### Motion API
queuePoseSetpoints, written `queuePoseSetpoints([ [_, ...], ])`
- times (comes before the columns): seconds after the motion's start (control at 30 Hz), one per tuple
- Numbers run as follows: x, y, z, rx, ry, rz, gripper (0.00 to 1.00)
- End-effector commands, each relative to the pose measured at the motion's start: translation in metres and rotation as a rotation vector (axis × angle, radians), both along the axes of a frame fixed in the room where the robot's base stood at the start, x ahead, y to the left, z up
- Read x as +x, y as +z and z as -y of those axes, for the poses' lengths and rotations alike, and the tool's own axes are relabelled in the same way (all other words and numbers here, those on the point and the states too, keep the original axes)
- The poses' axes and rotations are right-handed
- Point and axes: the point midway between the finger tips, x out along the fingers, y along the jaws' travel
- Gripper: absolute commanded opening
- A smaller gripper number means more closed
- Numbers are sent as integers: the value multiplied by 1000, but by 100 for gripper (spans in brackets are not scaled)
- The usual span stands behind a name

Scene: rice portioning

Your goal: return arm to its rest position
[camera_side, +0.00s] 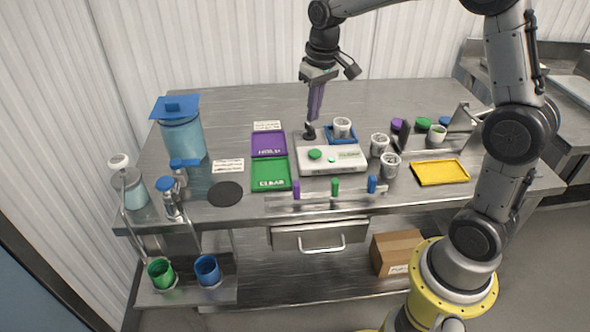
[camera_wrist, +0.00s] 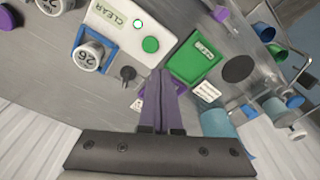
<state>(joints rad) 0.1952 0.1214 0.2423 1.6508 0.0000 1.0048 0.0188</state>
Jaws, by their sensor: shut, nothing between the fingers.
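My gripper (camera_side: 312,116) hangs above the steel table, pointing down, with its purple fingers together and nothing between them. In the wrist view the shut fingers (camera_wrist: 161,72) show at the middle, with the table beyond them. In the side view the fingertips appear just above a small black knob-like piece (camera_side: 309,132) behind the white device; the wrist view shows this piece (camera_wrist: 127,74) to the left of the fingers, apart from them.
A white device with a green button (camera_side: 315,154) stands mid-table. A numbered white cup (camera_side: 342,127) sits on a blue tray behind it. Purple (camera_side: 268,138) and green (camera_side: 257,176) trays lie left, a yellow tray (camera_side: 463,171) right. A tall blue-lidded container (camera_side: 182,134) stands back left.

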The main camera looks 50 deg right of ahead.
Motion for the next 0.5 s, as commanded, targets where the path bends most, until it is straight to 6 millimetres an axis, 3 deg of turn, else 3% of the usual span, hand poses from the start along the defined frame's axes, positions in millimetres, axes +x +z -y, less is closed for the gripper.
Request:
queuePoseSetpoints([
  [0.03, -11, 23, -10, -8, 18, 46, 0],
  [0.2, -63, 72, -38, -27, 75, 166, 0],
  [0.33, -110, 92, -56, -36, 116, 249, 0],
  [0.5, -173, 95, -73, -42, 167, 344, 0],
])
